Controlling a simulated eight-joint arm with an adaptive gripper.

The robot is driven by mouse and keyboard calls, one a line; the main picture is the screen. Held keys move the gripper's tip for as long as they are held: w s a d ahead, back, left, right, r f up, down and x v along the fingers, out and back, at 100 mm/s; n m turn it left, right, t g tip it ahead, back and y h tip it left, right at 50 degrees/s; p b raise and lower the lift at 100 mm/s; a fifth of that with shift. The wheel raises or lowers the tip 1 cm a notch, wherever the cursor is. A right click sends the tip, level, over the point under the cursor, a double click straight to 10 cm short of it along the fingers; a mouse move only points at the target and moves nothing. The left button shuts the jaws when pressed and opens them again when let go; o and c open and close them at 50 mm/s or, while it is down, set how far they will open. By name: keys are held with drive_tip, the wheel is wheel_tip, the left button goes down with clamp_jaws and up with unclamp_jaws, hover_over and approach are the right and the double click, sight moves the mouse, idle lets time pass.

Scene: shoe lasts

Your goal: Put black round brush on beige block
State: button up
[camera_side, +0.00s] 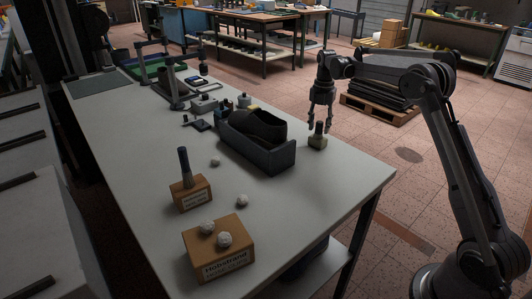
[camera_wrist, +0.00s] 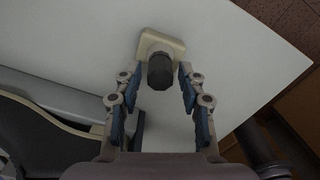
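A beige block (camera_side: 317,143) sits near the right edge of the table; it also shows in the wrist view (camera_wrist: 174,43). A short dark round piece, seemingly the black round brush (camera_side: 318,129), stands upright on this block. In the wrist view the brush (camera_wrist: 161,72) overlaps the block's near side and hides part of it. My gripper (camera_side: 321,120) is above the block, pointing down. In the wrist view its open fingers (camera_wrist: 161,75) are on both sides of the brush, with a gap visible on each side. Contact with the brush does not show.
A dark open holder (camera_side: 257,145) stands just left of the block. A cardboard box (camera_side: 194,194) has a dark upright cylinder (camera_side: 184,161) on it. Another box (camera_side: 220,262) carries pale lumps. Small tools lie farther back. The table (camera_side: 335,185) is clear in front of the block.

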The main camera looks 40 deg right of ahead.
sight(319, 122)
drive_tip(key=shift+r, duration=0.15)
wheel_tip(319, 122, up, 11)
drive_tip(key=s+a+r+m+t, duration=0.2)
drive_tip(key=s+a+r+m, duration=0.3)
drive_tip(key=a, duration=0.4)
drive_tip(key=s+a+r+m+t, duration=0.1)
drive_tip(key=s+a+m+t, duration=0.1)
drive_tip(key=s+a+m, duration=0.45)
drive_tip(key=s+a+f+m+t, duration=0.1)
drive_tip(key=s+a+f+m, duration=0.3)
drive_tip(key=s, duration=0.3)
drive_tip(key=s+a+f+m+t, duration=0.2)
drive_tip(key=s+a+f+m, duration=0.3)
drive_tip(key=s+f+m, duration=0.2)
drive_tip(key=shift+s+a+f, duration=0.15)
drive_tip(key=shift+s+a, duration=0.15)
drive_tip(key=shift+s, duration=0.25)
